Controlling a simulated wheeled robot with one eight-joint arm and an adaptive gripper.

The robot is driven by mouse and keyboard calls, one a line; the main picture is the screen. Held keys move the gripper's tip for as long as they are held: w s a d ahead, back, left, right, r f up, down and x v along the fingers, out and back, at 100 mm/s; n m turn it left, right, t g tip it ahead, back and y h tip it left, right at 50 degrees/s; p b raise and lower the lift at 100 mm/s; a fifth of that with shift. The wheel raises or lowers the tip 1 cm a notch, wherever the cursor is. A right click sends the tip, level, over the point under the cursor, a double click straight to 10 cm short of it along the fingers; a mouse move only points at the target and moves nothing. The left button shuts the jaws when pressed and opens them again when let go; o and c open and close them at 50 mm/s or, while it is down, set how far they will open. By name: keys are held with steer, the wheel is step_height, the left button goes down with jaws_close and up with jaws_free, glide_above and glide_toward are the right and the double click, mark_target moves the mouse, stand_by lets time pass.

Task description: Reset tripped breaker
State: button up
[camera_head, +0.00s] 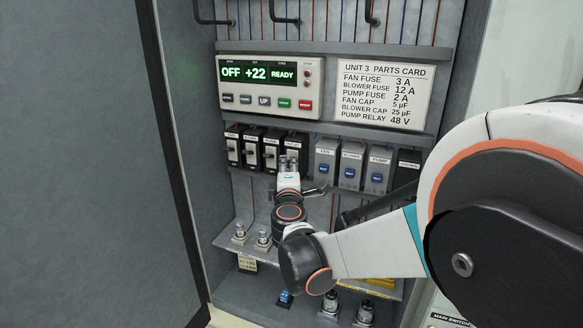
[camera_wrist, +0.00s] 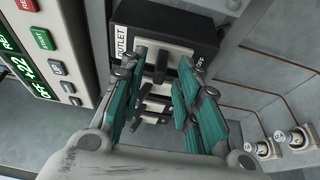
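A row of black breakers with white faces hangs under the display; the far-left one (camera_head: 234,147) and its neighbours show dark levers. The rightmost breaker, marked OUTLET (camera_wrist: 185,35), is close up in the wrist view with its dark lever (camera_wrist: 161,66). My gripper (camera_head: 290,164) is in front of this right end and partly covers it. In the wrist view its teal fingers (camera_wrist: 160,92) are apart, one on each side of the breaker column, with nothing clearly held. Whether they touch the breaker, and which lever is tripped, I cannot tell.
The display (camera_head: 257,73) reads OFF, +22, READY, with buttons below. Grey modules with blue parts (camera_head: 351,165) stand right of the breakers. A parts card (camera_head: 383,92) is above them. Fuse-like parts (camera_head: 240,233) stand on a lower shelf. An open door (camera_head: 80,160) is at left.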

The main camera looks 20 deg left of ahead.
steer(key=shift+c, duration=0.6)
jaws_close()
steer(key=shift+f, duration=0.15)
steer(key=f+n+t+y+b, duration=0.1)
steer(key=t+b, duration=0.1)
steer(key=b, duration=0.3)
steer(key=f+n+t+y+b, duration=0.1)
steer(key=t+b, duration=0.1)
steer(key=b, duration=0.4)
steer(key=shift+w+f, duration=0.25)
steer(key=shift+w, duration=0.05)
